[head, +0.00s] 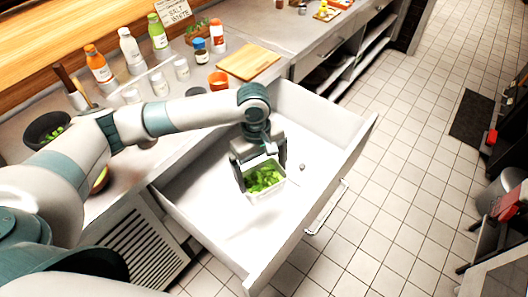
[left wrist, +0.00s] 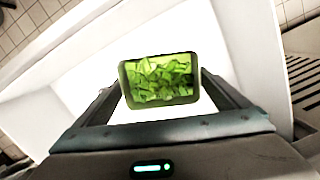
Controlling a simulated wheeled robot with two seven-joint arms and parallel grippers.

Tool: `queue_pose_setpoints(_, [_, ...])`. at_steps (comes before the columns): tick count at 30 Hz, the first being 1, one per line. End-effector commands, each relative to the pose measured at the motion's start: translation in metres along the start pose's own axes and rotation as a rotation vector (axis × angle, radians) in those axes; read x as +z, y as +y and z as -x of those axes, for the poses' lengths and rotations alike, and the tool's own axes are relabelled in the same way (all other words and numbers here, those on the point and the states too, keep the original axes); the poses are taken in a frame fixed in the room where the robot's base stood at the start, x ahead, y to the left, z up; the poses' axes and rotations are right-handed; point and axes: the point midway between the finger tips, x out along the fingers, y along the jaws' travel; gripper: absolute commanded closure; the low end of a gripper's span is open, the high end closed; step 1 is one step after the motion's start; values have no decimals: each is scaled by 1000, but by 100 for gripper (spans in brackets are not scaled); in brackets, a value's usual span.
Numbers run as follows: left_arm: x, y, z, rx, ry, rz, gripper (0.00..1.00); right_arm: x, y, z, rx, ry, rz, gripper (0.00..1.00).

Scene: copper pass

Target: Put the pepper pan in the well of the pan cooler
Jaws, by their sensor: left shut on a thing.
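The pepper pan (head: 264,178) is a small white pan filled with chopped green peppers. My left gripper (head: 262,176) is shut on it, with a finger on each side, and holds it over the open white drawer of the pan cooler (head: 315,148). In the left wrist view the pan (left wrist: 160,81) sits between the fingers of my left gripper (left wrist: 165,98), its green filling facing the camera. The drawer's bright floor shows around the pan; I cannot tell the exact gap beneath it. My right gripper is not in view.
The counter behind holds several bottles (head: 131,48), an orange cup (head: 218,81), a cutting board (head: 248,62) and a dark bowl (head: 46,128) of green pieces. The drawer's front wall with its handle (head: 327,207) is on the right. Tiled floor (head: 420,170) lies clear beyond.

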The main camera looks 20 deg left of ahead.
Motion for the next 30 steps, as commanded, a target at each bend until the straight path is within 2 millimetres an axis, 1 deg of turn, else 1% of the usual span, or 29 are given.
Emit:
queue_pose_setpoints(1, [-1, -3, 19, -3, 3, -80, 54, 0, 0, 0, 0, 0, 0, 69])
queue_pose_setpoints(6, [4, -23, 75, -41, 4, -409, 54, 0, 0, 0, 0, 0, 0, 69])
queue_pose_setpoints(9, [6, -37, 103, -67, 5, -589, 54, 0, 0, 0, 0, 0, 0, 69])
queue_pose_setpoints(12, [7, -49, 124, -90, 5, -732, 54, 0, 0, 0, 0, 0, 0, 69])
queue_pose_setpoints(15, [9, -58, 136, -108, 4, -828, 54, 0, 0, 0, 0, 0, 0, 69])
queue_pose_setpoints(18, [8, -62, 142, -117, 5, -873, 54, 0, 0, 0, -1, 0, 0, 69])
queue_pose_setpoints(30, [9, -63, 143, -119, 3, -881, 54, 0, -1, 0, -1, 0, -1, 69])
